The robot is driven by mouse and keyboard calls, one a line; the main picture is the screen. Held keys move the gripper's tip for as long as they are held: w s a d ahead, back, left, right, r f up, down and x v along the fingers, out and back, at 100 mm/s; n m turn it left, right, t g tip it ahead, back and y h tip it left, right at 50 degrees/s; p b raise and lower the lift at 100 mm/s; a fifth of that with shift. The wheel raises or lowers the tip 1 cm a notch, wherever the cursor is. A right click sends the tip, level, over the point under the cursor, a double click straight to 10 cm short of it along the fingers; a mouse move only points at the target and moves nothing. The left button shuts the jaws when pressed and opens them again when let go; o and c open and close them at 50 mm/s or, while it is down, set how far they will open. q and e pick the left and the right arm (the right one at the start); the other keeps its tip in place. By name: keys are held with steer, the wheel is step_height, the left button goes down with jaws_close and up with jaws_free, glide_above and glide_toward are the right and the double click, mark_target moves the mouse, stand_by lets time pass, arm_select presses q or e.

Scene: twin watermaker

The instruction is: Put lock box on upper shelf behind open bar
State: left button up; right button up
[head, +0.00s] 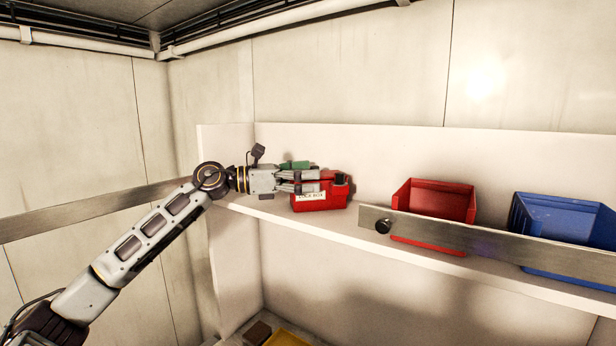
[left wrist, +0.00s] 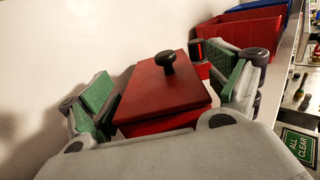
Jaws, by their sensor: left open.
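The red lock box (head: 322,199), with a white label, sits on the upper shelf (head: 290,218) near its left end. In the left wrist view the lock box (left wrist: 160,92) shows a red lid with a black knob. My left gripper (head: 318,184) reaches in from the left at the box. Its green-padded fingers stand apart on either side of the box in the left wrist view (left wrist: 165,90). My right gripper is not in view.
A red bin (head: 436,201) and a blue bin (head: 562,222) stand on the shelf behind the bar. A white wall (head: 400,150) backs the shelf. Below are a yellow item (head: 285,338) and a brown block (head: 258,332). A green ALL CLEAR sign (left wrist: 300,147) lies at lower right.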

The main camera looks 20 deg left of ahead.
arm_select(q)
steer(key=shift+r, duration=0.1)
steer(key=shift+a, duration=0.1)
steer(key=shift+b+v, duration=0.55)
steer(key=shift+v, duration=0.3)
steer(key=shift+b+v, duration=1.4)
steer(key=shift+v, duration=0.9)
steer(key=shift+s+a, duration=0.4)
